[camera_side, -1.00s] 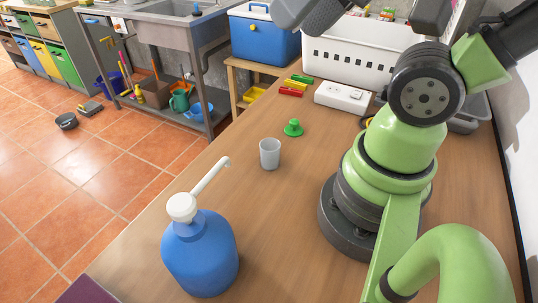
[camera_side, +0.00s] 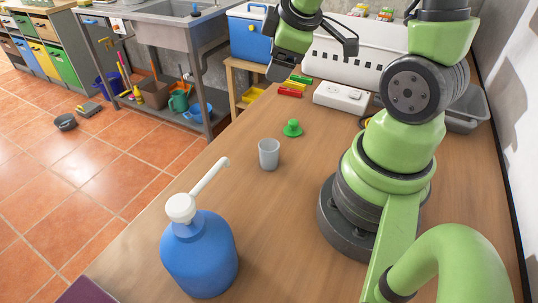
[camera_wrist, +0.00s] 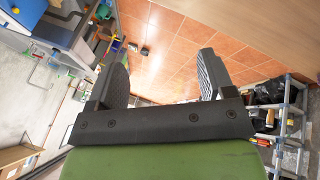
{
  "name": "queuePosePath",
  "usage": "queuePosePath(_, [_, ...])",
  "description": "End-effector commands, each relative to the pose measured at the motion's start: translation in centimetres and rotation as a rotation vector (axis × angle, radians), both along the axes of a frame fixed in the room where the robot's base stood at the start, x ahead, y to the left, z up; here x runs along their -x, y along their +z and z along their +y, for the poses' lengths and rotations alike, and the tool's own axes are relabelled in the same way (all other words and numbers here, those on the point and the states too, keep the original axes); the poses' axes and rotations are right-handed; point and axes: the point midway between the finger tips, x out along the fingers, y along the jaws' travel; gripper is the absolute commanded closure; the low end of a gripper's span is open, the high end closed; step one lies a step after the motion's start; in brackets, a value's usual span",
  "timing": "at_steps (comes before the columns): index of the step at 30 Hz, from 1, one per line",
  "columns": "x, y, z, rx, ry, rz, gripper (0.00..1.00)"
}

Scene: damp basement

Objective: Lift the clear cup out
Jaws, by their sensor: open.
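The clear cup (camera_side: 268,154) is a small, greyish, translucent tumbler. It stands upright on the wooden worktop, between the blue pump bottle and the green knobbed piece. Whether anything is inside it is too small to tell. My gripper (camera_side: 313,55) is at the top of the side view, well above and beyond the cup, apart from it. Its two dark fingers are spread with nothing between them. In the wrist view the fingers (camera_wrist: 165,66) are wide apart, and the cup is not visible there.
A blue bottle with a white pump (camera_side: 199,250) stands in front of the cup, its spout reaching toward it. A green knobbed piece (camera_side: 292,129) is just behind the cup. A power strip (camera_side: 341,97) and a white basket (camera_side: 345,58) are at the back.

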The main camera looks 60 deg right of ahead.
Motion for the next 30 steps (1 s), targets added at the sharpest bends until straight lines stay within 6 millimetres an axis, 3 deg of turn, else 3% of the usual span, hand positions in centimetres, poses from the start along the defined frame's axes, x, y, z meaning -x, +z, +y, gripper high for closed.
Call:
queuePosePath(1, [0.3,-2.3,0.0,-0.031,0.092,0.061,0.25])
queuePosePath(3, [0.8,-4.8,0.6,-0.089,0.232,0.114,0.25])
queuePosePath(7, [2.4,-8.0,2.4,-0.223,0.432,0.174,0.25])
queuePosePath(14, [3.9,-9.9,4.2,-0.348,0.573,0.198,0.25])
queuePosePath(30, [2.9,-13.8,5.5,-0.346,0.575,0.199,0.25])
